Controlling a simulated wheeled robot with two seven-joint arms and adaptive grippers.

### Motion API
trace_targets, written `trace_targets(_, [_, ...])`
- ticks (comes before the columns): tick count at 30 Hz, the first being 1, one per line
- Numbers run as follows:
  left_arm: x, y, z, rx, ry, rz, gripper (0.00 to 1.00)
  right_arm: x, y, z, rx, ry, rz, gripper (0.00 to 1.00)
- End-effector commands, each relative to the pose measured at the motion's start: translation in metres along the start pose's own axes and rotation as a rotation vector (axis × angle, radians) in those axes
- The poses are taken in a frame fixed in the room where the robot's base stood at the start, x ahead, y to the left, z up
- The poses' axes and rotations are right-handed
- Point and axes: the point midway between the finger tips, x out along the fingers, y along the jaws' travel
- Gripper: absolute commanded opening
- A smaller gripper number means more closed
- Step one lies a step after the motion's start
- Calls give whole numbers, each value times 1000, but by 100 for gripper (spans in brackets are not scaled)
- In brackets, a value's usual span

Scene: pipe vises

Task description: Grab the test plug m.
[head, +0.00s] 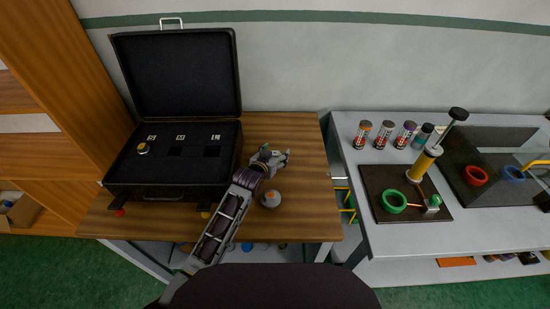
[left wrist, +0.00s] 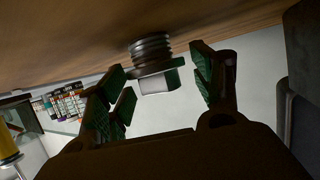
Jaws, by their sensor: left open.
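A plug (left wrist: 152,58) with a grey threaded end, a flange and a white hex head shows in the left wrist view. Its threaded end is at the wooden table top, which appears at the top of that picture. My left gripper (head: 278,158) is open over the table in the head view; in the wrist view its green-padded fingers (left wrist: 160,88) are on either side of the plug, apart from it. In the head view I cannot make this plug out clearly at the gripper.
An open black case (head: 120,187) stands on the left of the wooden table (head: 310,190), with one plug (head: 143,148) in its left slot and two dark slots empty.

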Motion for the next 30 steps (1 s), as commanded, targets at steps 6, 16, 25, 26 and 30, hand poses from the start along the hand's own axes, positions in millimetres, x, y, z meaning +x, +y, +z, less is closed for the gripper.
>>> trace_targets(6, [0, 0, 0, 0, 0, 0, 65, 0, 0, 1, 0, -1, 0, 40])
trace_targets(16, [0, 0, 0, 0, 0, 0, 37, 0, -1, 2, 0, -2, -1, 40])
trace_targets(25, [0, 0, 0, 0, 1, 0, 22, 0, -1, 2, 0, -2, -1, 40])
trace_targets(26, [0, 0, 0, 0, 1, 0, 22, 0, -1, 2, 0, -2, -1, 40])
trace_targets(30, [-1, 0, -4, 0, 1, 0, 22, 0, -1, 2, 0, -2, -1, 40])
